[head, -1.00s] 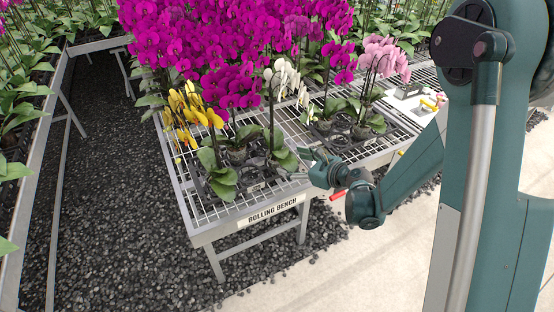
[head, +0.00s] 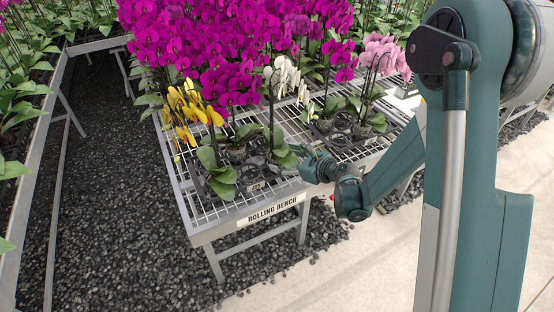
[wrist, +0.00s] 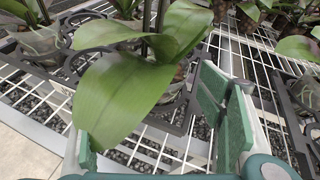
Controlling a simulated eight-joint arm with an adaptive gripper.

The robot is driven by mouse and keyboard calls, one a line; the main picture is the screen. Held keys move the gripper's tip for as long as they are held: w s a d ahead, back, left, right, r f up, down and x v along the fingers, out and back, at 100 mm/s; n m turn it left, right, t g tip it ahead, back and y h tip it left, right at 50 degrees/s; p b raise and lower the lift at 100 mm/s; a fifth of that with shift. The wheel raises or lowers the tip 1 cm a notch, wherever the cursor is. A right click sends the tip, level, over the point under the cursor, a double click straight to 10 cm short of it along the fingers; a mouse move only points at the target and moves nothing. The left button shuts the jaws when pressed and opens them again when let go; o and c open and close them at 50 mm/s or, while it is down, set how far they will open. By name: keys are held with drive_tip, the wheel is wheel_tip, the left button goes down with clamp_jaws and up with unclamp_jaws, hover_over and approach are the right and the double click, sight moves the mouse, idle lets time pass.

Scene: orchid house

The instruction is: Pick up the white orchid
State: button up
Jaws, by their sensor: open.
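The white orchid (head: 283,75) stands upright in a pot near the front of the rolling bench, with white blooms on a tall stem and broad green leaves low down. My gripper (head: 305,157) is just right of its lower leaves, near the bench's front edge. In the wrist view, my open gripper (wrist: 160,140) has a finger at each side, and a large green leaf (wrist: 120,95) lies ahead between them. Stems rise behind the leaf. The leaf hides much of the pot below, and nothing is held.
The yellow orchid (head: 190,103) stands left of the white one, with magenta orchids (head: 225,50) behind and pink orchids (head: 384,52) at back right. Black pot holders (head: 342,135) sit on the wire-mesh bench (head: 200,213). Open mesh lies along the front.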

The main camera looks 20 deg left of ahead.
drive_tip(key=shift+x, duration=1.3)
drive_tip(key=c, duration=1.1)
drive_tip(key=shift+r, duration=0.1)
drive_tip(key=shift+r+p, duration=1.15)
drive_tip(key=shift+r, duration=3.8)
drive_tip(key=shift+f, duration=0.15)
